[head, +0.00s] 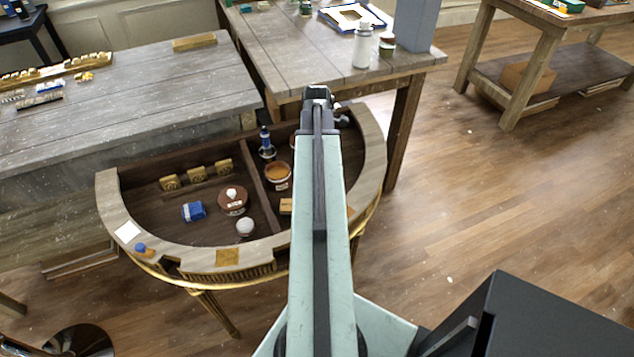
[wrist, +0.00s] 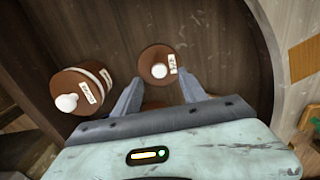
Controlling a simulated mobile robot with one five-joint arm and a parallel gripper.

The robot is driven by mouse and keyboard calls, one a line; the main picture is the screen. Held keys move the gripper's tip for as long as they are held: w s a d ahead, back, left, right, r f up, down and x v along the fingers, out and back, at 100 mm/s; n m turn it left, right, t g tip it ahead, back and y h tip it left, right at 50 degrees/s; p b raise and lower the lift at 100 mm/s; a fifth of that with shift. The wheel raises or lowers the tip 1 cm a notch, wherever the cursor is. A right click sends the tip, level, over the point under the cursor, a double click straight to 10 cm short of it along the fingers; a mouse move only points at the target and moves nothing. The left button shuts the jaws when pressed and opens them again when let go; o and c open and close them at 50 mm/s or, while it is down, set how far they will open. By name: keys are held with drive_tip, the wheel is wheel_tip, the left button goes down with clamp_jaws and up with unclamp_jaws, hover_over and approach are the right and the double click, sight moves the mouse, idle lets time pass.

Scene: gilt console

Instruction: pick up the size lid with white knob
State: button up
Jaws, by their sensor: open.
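In the wrist view a round brown lid (wrist: 149,58) with a white knob and a small white label lies just beyond my fingertips, on dark wood. The label is too small to read. My gripper (wrist: 158,80) is open and empty, its two fingers apart below either side of this lid. A second brown lidded pot (wrist: 92,80) with a white knob and labels stands to the left, outside the fingers. In the head view my gripper (head: 318,95) is seen end-on behind my arm. A brown lidded pot (head: 232,203) with a white knob sits in the console's left compartment.
The half-round console (head: 112,205) has a raised pale rim and a wooden divider (head: 262,190). An orange-filled pot (head: 278,177), a blue block (head: 193,211) and a white round thing (head: 245,226) stand inside. My arm hides part of the right compartment. Tables stand behind.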

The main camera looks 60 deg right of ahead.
wheel_tip(320, 180, down, 5)
drive_tip(key=b, duration=0.4)
drive_tip(key=shift+r, duration=0.15)
clamp_jaws()
wheel_tip(320, 180, up, 10)
drive_tip(key=p, duration=1)
